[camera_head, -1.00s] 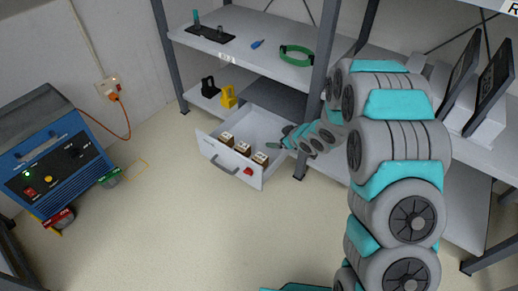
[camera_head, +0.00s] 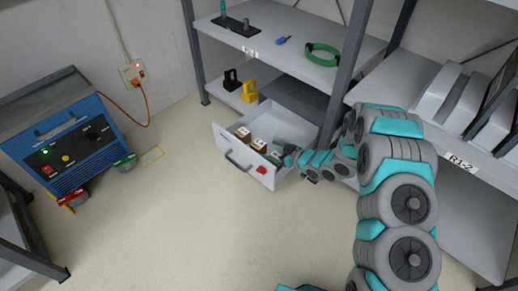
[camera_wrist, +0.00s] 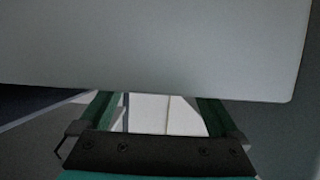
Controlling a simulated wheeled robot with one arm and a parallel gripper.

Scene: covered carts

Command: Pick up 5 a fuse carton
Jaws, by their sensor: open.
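In the head view several small cream-and-brown fuse cartons stand in a row inside an open white drawer (camera_head: 228,148). The left carton (camera_head: 243,133) and the middle carton (camera_head: 259,146) show clearly. The right carton (camera_head: 275,157) is partly hidden beside my gripper (camera_head: 284,149), which reaches in at the drawer's right side. In the wrist view my gripper (camera_wrist: 157,112) has its two green fingers apart. A pale panel hides their tips, and no carton can be made out between them.
A grey shelf rack (camera_head: 300,62) stands over the drawer, its post (camera_head: 347,75) close to my arm. Black and yellow items (camera_head: 249,91) sit on the lower shelf. A blue machine (camera_head: 65,135) stands at left. The floor in front is clear.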

